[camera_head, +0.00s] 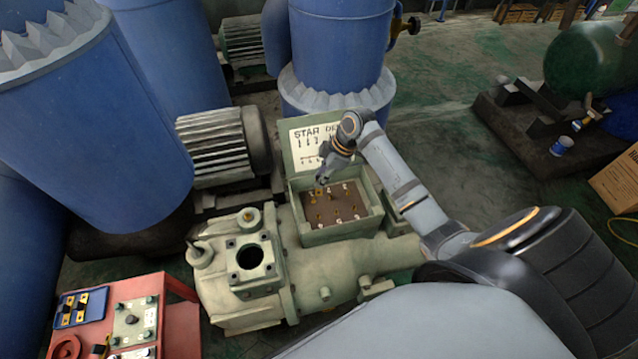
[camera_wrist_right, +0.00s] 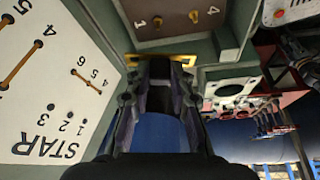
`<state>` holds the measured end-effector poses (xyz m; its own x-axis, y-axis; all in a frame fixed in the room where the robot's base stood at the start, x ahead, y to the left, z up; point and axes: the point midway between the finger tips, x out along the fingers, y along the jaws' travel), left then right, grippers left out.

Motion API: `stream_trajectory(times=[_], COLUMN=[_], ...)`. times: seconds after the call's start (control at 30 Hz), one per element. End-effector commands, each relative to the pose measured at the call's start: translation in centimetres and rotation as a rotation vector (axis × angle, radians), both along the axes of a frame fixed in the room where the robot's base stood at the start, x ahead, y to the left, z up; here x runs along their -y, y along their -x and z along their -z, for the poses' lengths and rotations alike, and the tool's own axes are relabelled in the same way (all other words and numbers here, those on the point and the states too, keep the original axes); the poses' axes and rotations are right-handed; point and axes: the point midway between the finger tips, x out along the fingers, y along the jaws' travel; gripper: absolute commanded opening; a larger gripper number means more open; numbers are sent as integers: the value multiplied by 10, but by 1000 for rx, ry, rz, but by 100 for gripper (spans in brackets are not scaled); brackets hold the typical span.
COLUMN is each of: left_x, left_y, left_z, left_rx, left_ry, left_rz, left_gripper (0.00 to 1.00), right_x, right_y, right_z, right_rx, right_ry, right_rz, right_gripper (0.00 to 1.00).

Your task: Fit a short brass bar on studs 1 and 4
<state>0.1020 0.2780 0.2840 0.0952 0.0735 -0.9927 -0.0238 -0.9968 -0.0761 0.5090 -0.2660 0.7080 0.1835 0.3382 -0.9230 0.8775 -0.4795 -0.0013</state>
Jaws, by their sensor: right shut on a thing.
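My right gripper (camera_head: 321,182) is shut on a short brass bar (camera_wrist_right: 188,60), whose ends stick out on both sides of the fingers in the right wrist view (camera_wrist_right: 160,66). It holds the bar at the rear left of the open terminal box (camera_head: 343,236). Brass studs stand on the box's brown board (camera_head: 345,210). In the wrist view stud 1 (camera_wrist_right: 157,20) and stud 4 (camera_wrist_right: 193,16) show beyond the bar, apart from it in the picture. The height of the bar above the studs is hard to tell. My left gripper is not in view.
The upright lid (camera_head: 299,141) with its STAR diagram stands behind the box. The box walls surround the board. A red cart (camera_head: 177,325) at the lower left carries a blue tray (camera_head: 101,296) with more brass bars. Large blue tanks (camera_head: 90,120) stand at the left.

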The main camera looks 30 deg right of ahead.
Motion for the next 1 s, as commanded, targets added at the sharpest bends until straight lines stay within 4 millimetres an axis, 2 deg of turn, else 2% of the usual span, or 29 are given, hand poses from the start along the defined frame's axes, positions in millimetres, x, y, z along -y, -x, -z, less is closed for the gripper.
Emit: stream_trajectory(times=[0.13, 0.37, 0.47, 0.63, 0.67, 0.73, 0.8, 1.0], left_x=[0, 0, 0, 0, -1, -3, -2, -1], left_y=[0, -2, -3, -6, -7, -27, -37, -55], left_z=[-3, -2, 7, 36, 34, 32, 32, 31], left_rx=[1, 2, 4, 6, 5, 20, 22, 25], left_ry=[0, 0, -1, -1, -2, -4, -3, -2], left_rz=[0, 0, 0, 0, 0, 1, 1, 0], left_gripper=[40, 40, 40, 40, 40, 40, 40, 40], right_x=[-16, -21, -21, -20, -20, -20, -20, -20], right_y=[12, 16, 16, 16, 16, 16, 16, 16], right_z=[12, 18, 27, 54, 53, 57, 61, 68], right_rx=[0, 3, 2, 1, 2, 2, 2, 2], right_ry=[0, 3, 3, 4, 4, 4, 4, 4], right_rz=[-182, -246, -245, -244, -243, -243, -243, -243], right_gripper=[0, 0, 0, 0, 0, 0, 0, 0])
